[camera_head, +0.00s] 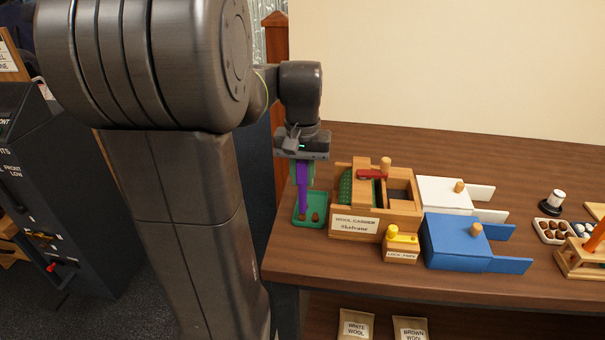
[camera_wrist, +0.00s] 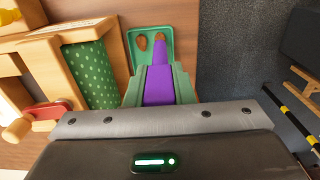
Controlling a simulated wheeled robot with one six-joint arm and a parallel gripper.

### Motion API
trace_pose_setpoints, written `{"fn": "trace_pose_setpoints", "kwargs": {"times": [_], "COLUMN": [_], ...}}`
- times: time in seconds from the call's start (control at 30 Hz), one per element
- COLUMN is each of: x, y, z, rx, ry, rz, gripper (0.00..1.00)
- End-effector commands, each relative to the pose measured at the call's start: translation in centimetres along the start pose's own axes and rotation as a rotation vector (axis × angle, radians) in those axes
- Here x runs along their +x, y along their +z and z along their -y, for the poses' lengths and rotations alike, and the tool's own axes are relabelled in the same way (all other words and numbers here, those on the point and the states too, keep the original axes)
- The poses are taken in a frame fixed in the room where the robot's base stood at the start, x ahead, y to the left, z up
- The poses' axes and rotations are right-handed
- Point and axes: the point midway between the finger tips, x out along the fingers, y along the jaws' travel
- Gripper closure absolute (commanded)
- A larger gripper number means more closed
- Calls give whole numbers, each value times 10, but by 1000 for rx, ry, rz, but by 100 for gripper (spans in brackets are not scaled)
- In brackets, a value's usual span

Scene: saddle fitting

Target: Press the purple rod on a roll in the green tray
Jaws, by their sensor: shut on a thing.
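My gripper (camera_head: 303,178) is shut on the purple rod (camera_head: 303,197) and holds it pointing down over the green tray (camera_head: 318,197). The rod also shows between the green fingers in the wrist view (camera_wrist: 160,84). Two small brown rolls lie in the tray: one (camera_wrist: 142,44) is clear of the rod in the wrist view, and the other (camera_wrist: 160,42) is partly hidden behind the rod's tip. The rod's tip appears at or just above this second roll. I cannot tell whether they touch.
The wooden wool carder (camera_head: 375,222) with its green dotted drum (camera_wrist: 92,75) stands right beside the tray in the head view. A small box with a yellow knob (camera_head: 402,242), a blue box (camera_head: 455,242) and a white box (camera_head: 445,193) stand further right. The table's left edge is close to the tray.

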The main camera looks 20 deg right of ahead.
Motion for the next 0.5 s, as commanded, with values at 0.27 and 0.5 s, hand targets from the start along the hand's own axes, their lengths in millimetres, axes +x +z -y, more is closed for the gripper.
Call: {"fn": "trace_pose_setpoints", "kwargs": {"times": [0.27,0.5], "x": [3,6], "y": [0,0], "z": [0,0], "rx": [0,0], "ry": [0,0], "rz": [0,-1], "gripper": [95,95]}}
